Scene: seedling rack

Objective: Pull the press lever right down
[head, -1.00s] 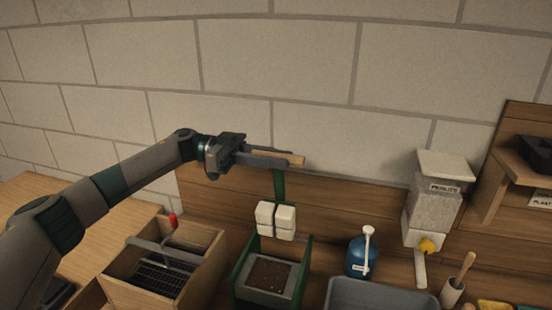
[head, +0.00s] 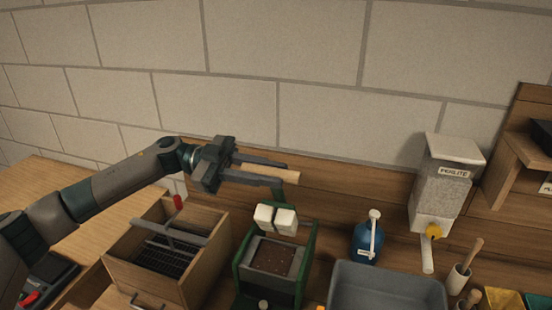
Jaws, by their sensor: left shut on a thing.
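The press has a green frame (head: 308,250) standing on the bench near the lower middle. My left gripper (head: 265,169) is shut on the wooden handle of the press lever (head: 285,174), its fingers on either side of it. The lever is above the frame. The pale press blocks (head: 275,219) hang just above a tray of dark soil (head: 272,256) in the press. Whether the blocks touch the soil is hard to tell. My right gripper is not in view.
A wooden box (head: 208,260) with a dark rack and a red-tipped handle stands left of the press. A blue bottle (head: 365,243), a grey tub (head: 388,273) and a perlite dispenser (head: 445,185) are to the right. A block wall stands behind.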

